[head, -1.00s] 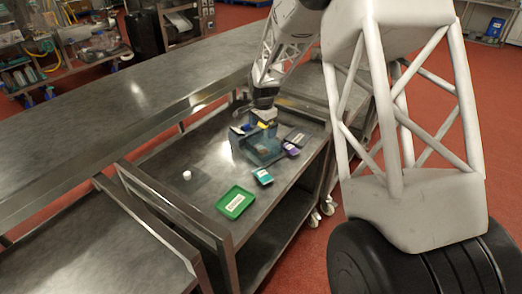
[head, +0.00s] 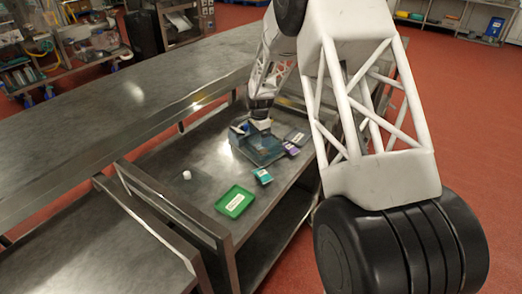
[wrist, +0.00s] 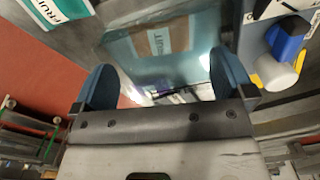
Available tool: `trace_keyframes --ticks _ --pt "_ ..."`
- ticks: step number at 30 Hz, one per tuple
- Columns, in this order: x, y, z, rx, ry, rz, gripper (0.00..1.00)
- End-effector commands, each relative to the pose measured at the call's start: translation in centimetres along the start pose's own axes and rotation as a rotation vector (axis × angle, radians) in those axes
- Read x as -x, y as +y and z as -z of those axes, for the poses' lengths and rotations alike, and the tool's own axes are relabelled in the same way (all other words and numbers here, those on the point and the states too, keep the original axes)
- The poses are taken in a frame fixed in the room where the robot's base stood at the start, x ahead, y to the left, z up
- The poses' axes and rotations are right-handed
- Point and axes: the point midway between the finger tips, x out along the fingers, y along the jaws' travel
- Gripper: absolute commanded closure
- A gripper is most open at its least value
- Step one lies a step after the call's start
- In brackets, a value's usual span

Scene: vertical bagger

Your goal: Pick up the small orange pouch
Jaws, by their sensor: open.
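I cannot make out a small orange pouch in either view. My gripper (head: 259,122) is at the translucent blue bin (head: 268,155) on the metal cart and partly hides it in the head view. In the wrist view, the two blue fingertips of my gripper (wrist: 165,85) are wide apart, with no object clearly held between them. What lies under the gripper is hidden.
A blue and white item (wrist: 283,60) with a yellow part is close to the right finger. The cart's left part is mostly clear.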

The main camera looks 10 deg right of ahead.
Motion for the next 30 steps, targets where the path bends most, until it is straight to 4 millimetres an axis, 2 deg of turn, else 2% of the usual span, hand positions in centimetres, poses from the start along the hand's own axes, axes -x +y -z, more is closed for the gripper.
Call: trace_keyframes --ticks 6,20,30 --pt "-1.6 0.0 0.0 0.000 0.000 0.001 0.00" --pt "-2.1 0.1 0.1 0.000 0.000 0.000 0.00" --pt "-6.0 0.2 0.3 0.001 -0.001 -0.003 0.00"
